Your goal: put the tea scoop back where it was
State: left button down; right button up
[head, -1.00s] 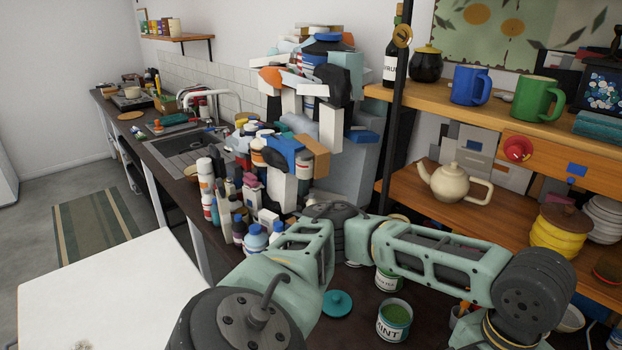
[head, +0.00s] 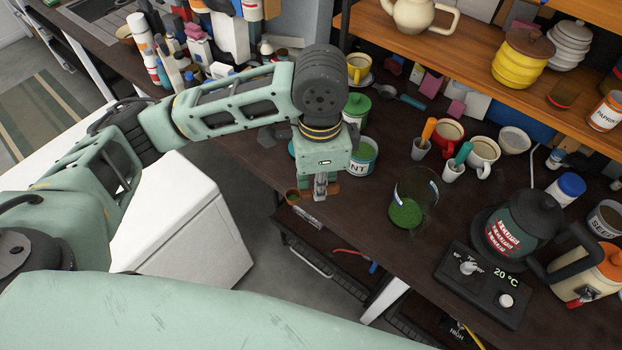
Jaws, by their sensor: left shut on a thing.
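My left gripper (head: 321,192) points down over the front edge of the dark counter (head: 375,210). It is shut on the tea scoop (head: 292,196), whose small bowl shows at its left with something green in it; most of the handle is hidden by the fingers. An open mint tin (head: 363,158) with a white label stands just behind the gripper, partly hidden by it. A glass beaker (head: 405,212) with green contents stands to the right. Two small white cups hold an orange handle (head: 428,130) and a teal handle (head: 463,153). My right gripper is not in view.
Red (head: 448,133) and white (head: 483,152) mugs are at the back right. A kettle (head: 515,228) and its control base (head: 482,285) fill the right. Bare counter lies between gripper and beaker.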

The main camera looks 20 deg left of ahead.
pick_arm(q)
jog(key=w+d+f+m, duration=0.1)
jog(key=d+f+m, duration=0.2)
jog(key=d+m, duration=0.9)
jog(key=w+a+f+p, duration=0.1)
jog(key=w+a+f, duration=0.1)
jog(key=a, duration=0.2)
jog(key=w+a+f+m+p, duration=0.1)
jog(key=w+a+f, duration=0.1)
jog(key=a, duration=0.2)
jog(key=w+a+f+m+p, duration=0.1)
jog(key=a+f+p, duration=0.1)
jog(key=a, duration=0.2)
jog(key=shift+w+f, duration=0.25)
jog(key=shift+w, duration=0.15)
notch_tip(320, 180, down, 4)
jog(key=shift+r+p, duration=0.15)
jog(key=shift+p, duration=0.45)
jog(key=shift+f, duration=0.2)
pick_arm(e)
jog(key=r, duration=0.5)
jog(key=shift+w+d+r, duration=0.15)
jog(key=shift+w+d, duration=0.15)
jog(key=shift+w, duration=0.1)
pick_arm(q)
jog(key=shift+f, duration=0.2)
jog(key=c, duration=1.7)
grip_release()
jog(key=shift+c, duration=0.2)
